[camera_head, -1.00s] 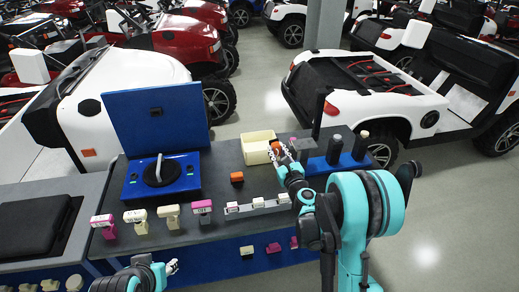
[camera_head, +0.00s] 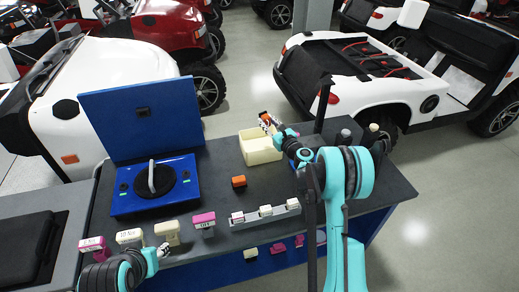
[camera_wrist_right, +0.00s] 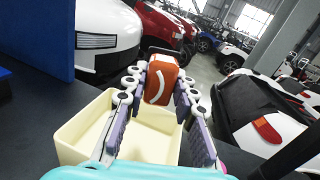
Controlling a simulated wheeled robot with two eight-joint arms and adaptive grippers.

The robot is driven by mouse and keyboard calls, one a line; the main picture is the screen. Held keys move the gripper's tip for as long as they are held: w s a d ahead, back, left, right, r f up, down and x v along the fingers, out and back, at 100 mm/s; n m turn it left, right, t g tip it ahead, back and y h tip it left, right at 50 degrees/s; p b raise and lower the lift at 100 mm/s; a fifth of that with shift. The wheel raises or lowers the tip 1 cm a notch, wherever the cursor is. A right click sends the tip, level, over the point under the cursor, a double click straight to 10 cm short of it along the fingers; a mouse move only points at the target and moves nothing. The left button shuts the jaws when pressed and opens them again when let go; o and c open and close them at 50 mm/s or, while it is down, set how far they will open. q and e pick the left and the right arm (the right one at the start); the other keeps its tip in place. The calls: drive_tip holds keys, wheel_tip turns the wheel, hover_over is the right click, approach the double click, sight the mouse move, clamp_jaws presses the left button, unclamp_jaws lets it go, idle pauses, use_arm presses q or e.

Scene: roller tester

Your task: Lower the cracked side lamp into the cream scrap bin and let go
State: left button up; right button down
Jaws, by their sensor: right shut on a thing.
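My right gripper (camera_head: 267,122) is shut on an orange side lamp (camera_head: 264,115) at the far right side of the cream scrap bin (camera_head: 262,156). In the right wrist view the lamp (camera_wrist_right: 161,82) has a pale curved crack mark on its face and sits between the fingertips (camera_wrist_right: 160,84). The open, empty-looking bin (camera_wrist_right: 72,140) lies below and behind the fingers, and the lamp appears above its rim. My left gripper (camera_head: 163,251) is low at the table's front edge, too small to read.
A second orange lamp (camera_head: 239,181) lies on the dark table (camera_head: 215,160). A blue tester with raised lid (camera_head: 145,115) stands left. Labelled blocks (camera_head: 203,221) and a grey rack (camera_head: 266,217) line the front. Dark cylinders (camera_head: 345,138) stand right of the bin.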

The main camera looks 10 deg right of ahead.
drive_tip(key=shift+f+b, duration=0.85)
drive_tip(key=shift+f, duration=1.4)
drive_tip(key=c, duration=1.2)
unclamp_jaws()
drive_tip(key=shift+o, duration=0.2)
drive_tip(key=v, duration=1.2)
drive_tip(key=shift+r, duration=0.1)
drive_tip(key=shift+a, duration=0.1)
